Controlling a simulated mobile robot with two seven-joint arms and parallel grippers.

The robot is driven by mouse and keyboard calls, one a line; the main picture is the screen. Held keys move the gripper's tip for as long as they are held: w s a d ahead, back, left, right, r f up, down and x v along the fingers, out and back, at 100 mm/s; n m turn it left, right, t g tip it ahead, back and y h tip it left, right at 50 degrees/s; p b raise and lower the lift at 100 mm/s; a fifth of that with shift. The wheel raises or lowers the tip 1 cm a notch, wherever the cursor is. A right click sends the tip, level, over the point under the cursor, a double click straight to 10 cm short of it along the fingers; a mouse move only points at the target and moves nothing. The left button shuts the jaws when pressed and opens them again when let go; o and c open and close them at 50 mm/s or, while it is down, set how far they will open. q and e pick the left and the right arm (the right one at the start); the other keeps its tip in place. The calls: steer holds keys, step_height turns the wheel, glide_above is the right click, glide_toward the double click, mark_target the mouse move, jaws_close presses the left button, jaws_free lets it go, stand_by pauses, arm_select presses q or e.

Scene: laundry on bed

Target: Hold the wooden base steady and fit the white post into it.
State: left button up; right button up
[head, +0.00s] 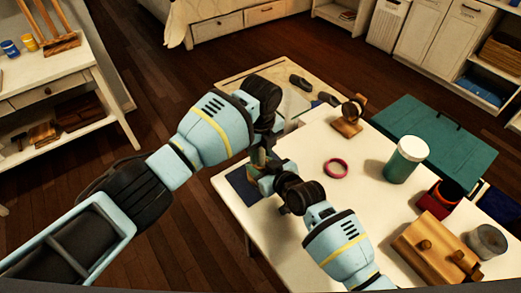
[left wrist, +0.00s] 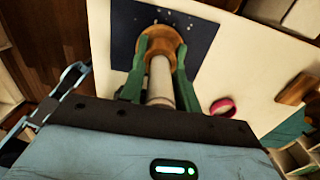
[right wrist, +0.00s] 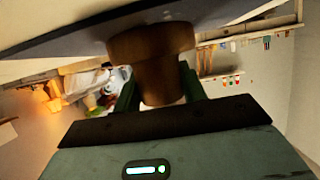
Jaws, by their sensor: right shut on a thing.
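The wooden base (left wrist: 167,38) is round and brown, over a dark blue mat (left wrist: 122,38) in the left wrist view. The white post (left wrist: 160,82) runs lengthwise between my left fingers, its far end meeting the base; I cannot tell how deep it sits. My left gripper (left wrist: 163,45) is open, with green fingers on either side of the post, tips beside the base. My right gripper (right wrist: 155,85) is shut on the narrower part of the base (right wrist: 152,45), seen from low down. In the head view the arms largely hide base and post.
The white table (head: 300,225) holds a pink ring (head: 335,168), a green jar with a white lid (head: 407,160), a small wooden stand (head: 347,120), a wooden block with pegs (head: 435,248) and a grey tin (head: 487,241). The table's middle is mostly clear.

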arm_select(q)
steer(key=shift+o, duration=1.2)
steer(key=shift+r, duration=0.1)
step_height(320, 180, up, 12)
steer(key=shift+r, duration=0.1)
arm_select(e)
steer(key=o, duration=1.1)
steer(key=v, duration=1.2)
